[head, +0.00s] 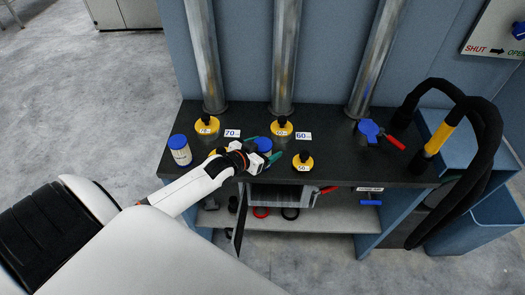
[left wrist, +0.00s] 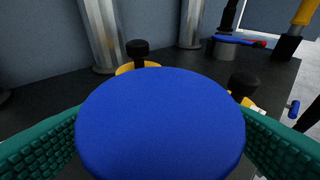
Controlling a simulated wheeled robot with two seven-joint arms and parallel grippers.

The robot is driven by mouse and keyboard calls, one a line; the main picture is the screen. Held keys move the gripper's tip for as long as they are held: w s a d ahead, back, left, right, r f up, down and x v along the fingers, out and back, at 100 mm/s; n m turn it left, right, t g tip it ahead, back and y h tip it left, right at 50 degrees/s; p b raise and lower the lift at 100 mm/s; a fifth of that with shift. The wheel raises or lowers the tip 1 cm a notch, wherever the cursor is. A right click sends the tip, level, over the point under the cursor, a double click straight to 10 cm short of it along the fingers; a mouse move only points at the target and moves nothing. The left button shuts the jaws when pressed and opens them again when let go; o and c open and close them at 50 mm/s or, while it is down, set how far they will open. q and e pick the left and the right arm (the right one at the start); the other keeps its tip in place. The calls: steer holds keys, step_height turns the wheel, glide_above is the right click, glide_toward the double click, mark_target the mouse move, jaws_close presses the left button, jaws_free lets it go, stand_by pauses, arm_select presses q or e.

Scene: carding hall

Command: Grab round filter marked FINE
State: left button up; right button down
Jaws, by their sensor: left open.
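A round filter with a blue cap (head: 264,144) stands on the dark bench top, partly hidden by my left gripper (head: 262,149). The gripper's green fingers are open, one on each side of this filter. In the left wrist view the blue cap (left wrist: 160,120) fills the middle between the two green fingers; whether they touch it I cannot tell. A second round filter (head: 180,151), with a blue cap and a pale labelled body, stands farther left on the bench. I cannot read FINE on either one. My right gripper is not in view.
Yellow discs with black knobs stand nearby, one (head: 302,162) just right of the gripper and one (head: 282,127) behind. Metal pipes (head: 285,60) rise at the back. A blue valve with a red handle (head: 370,130) and a black hose (head: 488,130) are at the right.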

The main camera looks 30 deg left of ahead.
arm_select(q)
steer(key=shift+w+f, duration=0.25)
steer(key=shift+w, duration=0.15)
steer(key=shift+c, duration=0.5)
